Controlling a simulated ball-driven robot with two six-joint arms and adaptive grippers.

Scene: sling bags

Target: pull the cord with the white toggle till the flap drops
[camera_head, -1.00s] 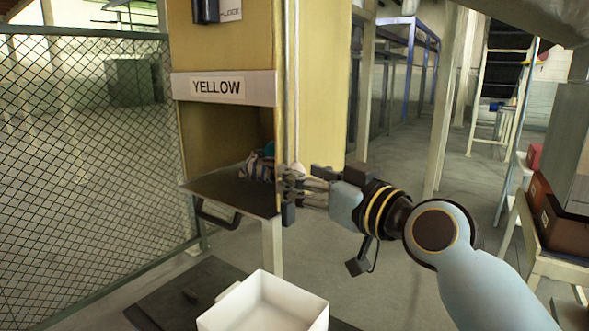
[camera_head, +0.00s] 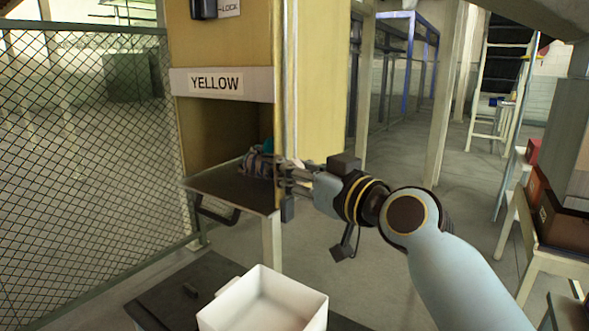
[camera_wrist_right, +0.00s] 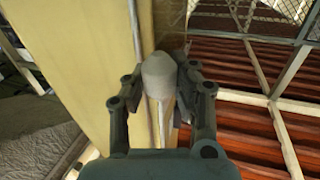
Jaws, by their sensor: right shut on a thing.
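The pale cord (camera_head: 287,85) hangs down the front right edge of the yellow cabinet. Its white toggle (camera_wrist_right: 158,76) is between the fingers of my right gripper (camera_wrist_right: 160,92) in the wrist view. My right gripper, also in the head view (camera_head: 284,178), is shut on the toggle and mostly hides it there. The grey metal flap (camera_head: 222,187) stands out about level below the cabinet opening, with a black handle underneath. A striped bag (camera_head: 257,165) lies at its back right. My left gripper is out of view.
A white open box (camera_head: 270,300) stands on a dark platform (camera_head: 180,285) low in front of the cabinet. A mesh fence (camera_head: 85,150) closes off the left. A lock switch (camera_head: 205,8) sits above the YELLOW label (camera_head: 215,83). Brown bins stand at far right.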

